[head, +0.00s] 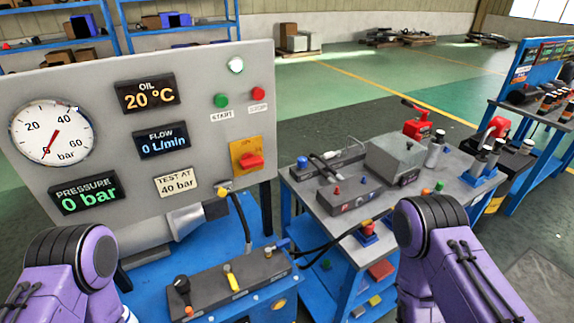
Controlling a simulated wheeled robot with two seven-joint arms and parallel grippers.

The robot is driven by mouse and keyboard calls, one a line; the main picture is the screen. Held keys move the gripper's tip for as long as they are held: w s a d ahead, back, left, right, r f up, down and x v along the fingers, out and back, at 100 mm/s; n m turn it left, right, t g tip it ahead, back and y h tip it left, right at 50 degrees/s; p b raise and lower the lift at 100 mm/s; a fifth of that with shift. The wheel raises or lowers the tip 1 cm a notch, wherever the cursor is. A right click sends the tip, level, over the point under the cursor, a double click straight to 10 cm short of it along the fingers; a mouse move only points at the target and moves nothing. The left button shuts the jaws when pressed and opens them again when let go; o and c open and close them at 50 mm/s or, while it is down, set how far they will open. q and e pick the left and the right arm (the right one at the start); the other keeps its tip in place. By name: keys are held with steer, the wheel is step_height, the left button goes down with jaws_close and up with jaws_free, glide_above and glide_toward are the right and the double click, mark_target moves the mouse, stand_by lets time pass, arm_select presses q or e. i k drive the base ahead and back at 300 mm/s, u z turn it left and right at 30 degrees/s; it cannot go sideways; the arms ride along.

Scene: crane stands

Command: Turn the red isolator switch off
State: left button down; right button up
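The red isolator switch (252,161) is mounted on a yellow-orange plate (238,152) at the lower right of the grey control panel (200,80). Its handle looks roughly horizontal, and its markings are too small to read. Purple parts of my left arm show at the lower left and of my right arm at the lower right. Neither gripper is in view, and nothing is seen touching the switch.
A valve block (230,285) stands below the panel. A cluttered workbench (345,225) is right of it. The space directly before the switch looks clear.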

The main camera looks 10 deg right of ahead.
mark_target(249, 160)
steer(key=k, duration=0.5)
steer(key=z, duration=0.9)
steer(key=i, duration=0.75)
steer(key=u, duration=0.85)
